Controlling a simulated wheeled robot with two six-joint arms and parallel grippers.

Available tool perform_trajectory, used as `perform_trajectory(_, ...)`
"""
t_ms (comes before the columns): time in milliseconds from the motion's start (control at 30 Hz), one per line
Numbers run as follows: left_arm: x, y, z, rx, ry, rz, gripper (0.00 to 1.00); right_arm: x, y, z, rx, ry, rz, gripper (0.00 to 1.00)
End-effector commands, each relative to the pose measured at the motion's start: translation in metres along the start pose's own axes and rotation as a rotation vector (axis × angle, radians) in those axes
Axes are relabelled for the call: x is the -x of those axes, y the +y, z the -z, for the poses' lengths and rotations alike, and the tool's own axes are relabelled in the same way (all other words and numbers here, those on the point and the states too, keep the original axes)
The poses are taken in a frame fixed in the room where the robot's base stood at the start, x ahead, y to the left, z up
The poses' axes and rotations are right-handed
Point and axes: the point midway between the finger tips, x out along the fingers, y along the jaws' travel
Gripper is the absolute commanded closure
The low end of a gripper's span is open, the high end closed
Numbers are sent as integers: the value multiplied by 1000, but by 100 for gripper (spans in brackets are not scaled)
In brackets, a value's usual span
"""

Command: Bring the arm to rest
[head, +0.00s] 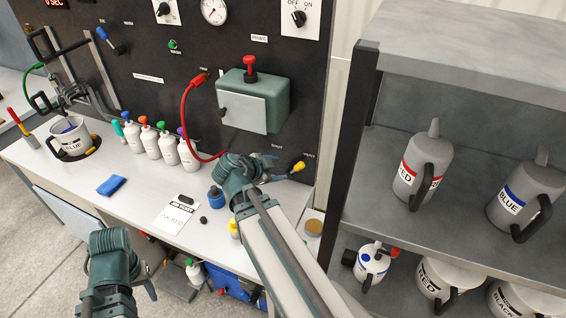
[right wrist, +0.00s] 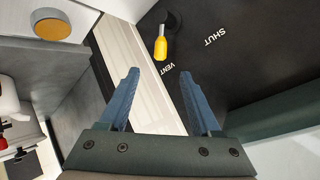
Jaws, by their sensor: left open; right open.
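My right gripper (head: 272,170) is in front of the dark panel, close to the yellow-tipped vent lever (head: 298,167). In the right wrist view its two blue fingers (right wrist: 159,74) are spread with nothing between them. The yellow lever tip (right wrist: 160,48) shows beyond the fingertips, apart from them, near the words VENT and SHUT. My left gripper (head: 118,276) is low at the left, in front of the bench's front edge. It is open, mostly hidden by its own arm, and I see no object held there.
A green box (head: 254,101) with a red hose juts from the panel. A grey shelf (head: 460,45) with jugs stands right of my right arm.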

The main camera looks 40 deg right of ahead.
Motion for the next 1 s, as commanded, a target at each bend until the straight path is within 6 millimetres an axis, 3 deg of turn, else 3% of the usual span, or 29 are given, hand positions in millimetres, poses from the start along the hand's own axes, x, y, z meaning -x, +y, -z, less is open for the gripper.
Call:
perform_trajectory(733, 3, 0, 0, 0, 0, 0, 50, 8, 1, -4, 23, -9, -3, 36)
perform_trajectory(867, 3, 0, 0, 0, 0, 0, 50, 23, 8, -31, 189, -78, -20, 36)
perform_trajectory(1000, 3, 0, 0, 0, 0, 0, 50, 57, 28, -83, 551, -229, -31, 36)
